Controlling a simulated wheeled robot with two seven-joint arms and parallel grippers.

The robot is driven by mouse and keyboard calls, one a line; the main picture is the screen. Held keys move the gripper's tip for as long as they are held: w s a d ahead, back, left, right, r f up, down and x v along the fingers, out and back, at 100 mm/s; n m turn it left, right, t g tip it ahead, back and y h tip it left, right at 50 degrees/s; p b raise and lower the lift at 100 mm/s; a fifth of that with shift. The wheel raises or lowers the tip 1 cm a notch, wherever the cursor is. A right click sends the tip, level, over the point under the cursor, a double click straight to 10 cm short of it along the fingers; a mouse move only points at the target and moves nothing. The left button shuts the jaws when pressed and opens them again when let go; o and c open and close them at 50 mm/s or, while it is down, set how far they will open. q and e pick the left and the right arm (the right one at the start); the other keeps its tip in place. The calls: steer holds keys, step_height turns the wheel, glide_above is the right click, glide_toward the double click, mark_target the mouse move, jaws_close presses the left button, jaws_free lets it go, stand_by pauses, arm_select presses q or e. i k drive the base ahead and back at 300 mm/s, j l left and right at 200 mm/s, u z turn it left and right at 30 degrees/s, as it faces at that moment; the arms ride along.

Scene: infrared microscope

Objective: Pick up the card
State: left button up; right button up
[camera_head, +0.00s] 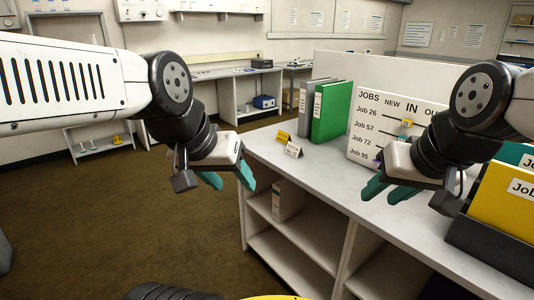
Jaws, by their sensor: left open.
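Two small folded cards stand on the counter's left part, a yellow one (283,137) and a white one (293,150) in front of it. A white job board (370,110) stands further right, with a small yellow tag (406,124) on it. I cannot tell which of these is the card meant. My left gripper (228,180) is open and empty, left of the folded cards and apart from them, over the floor beside the counter. My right gripper (388,191) is open and empty in front of the board, and my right arm hides part of the board.
The counter (330,180) has open shelves below. A grey binder (309,108) and a green binder (331,112) stand behind the cards. A dark holder with a yellow folder (508,202) is at the right. The counter between the cards and my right gripper is clear.

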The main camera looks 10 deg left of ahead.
mark_target(293, 149)
steer(key=i+j+u, duration=0.15)
steer(key=i, duration=0.5)
steer(key=i+j+u, duration=0.15)
steer(key=i, duration=0.55)
